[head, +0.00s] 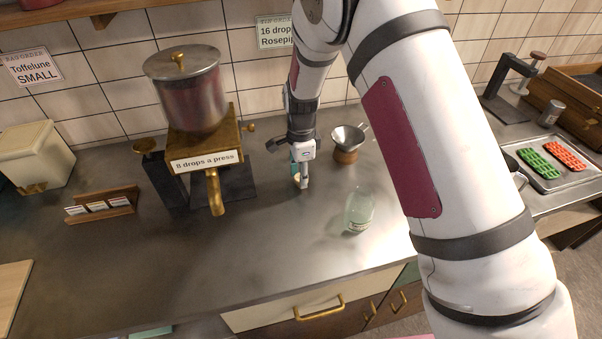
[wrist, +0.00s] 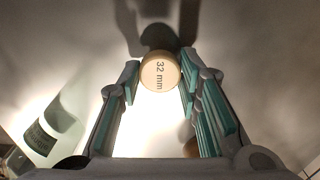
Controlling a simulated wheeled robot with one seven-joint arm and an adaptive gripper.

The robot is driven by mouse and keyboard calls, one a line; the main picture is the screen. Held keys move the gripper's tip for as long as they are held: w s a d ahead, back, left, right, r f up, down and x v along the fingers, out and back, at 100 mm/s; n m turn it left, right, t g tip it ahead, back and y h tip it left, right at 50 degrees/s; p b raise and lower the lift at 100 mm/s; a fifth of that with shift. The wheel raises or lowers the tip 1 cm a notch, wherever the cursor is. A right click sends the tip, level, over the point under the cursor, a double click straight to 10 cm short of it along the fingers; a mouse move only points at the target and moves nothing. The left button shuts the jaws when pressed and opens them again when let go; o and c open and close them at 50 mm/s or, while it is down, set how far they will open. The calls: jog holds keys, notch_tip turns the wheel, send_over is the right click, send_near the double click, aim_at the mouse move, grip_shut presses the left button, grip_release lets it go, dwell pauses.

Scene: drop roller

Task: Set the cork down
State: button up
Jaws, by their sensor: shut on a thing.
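The cork (wrist: 160,72) is a round, pale tan piece with "32 mm" printed on its top face. In the wrist view it sits between the two teal-padded fingers of my gripper (wrist: 160,78), which is shut on it. In the head view my gripper (head: 302,180) points down close over the steel counter, right of the brass press. The cork (head: 297,181) shows there only as a small tan patch at the fingertips. I cannot tell whether it touches the counter.
A clear glass bottle (head: 359,211) stands to the right of my gripper, nearer the front edge. A metal funnel on a wooden base (head: 347,143) stands behind to the right. The brass press (head: 205,150) is to the left. Counter (head: 270,245) in front is bare.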

jog(key=shift+f, duration=0.15)
jog(key=o, duration=0.7)
jog(key=shift+o, duration=0.2)
notch_tip(320, 180, up, 12)
jog(key=b, duration=0.1)
jog(key=shift+r, duration=0.25)
jog(key=s+d+r+n+t+y, duration=0.1)
jog(key=s+d+r+n, duration=0.3)
jog(key=s+r, duration=0.3)
jog(key=s+d+r+n+t, duration=0.1)
jog(key=s+d+r+n, duration=0.3)
jog(key=r, duration=0.4)
jog(key=s+d+r+n+t, duration=0.1)
jog(key=s+d+n, duration=0.2)
jog(key=s, duration=0.6)
jog(key=s+d+r+n+t+h, duration=0.1)
jog(key=s+d+n, duration=0.3)
jog(key=s, duration=0.5)
jog(key=shift+d+r+n+t, duration=0.15)
jog(key=shift+r+n+t, duration=0.25)
jog(key=shift+r+t, duration=0.35)
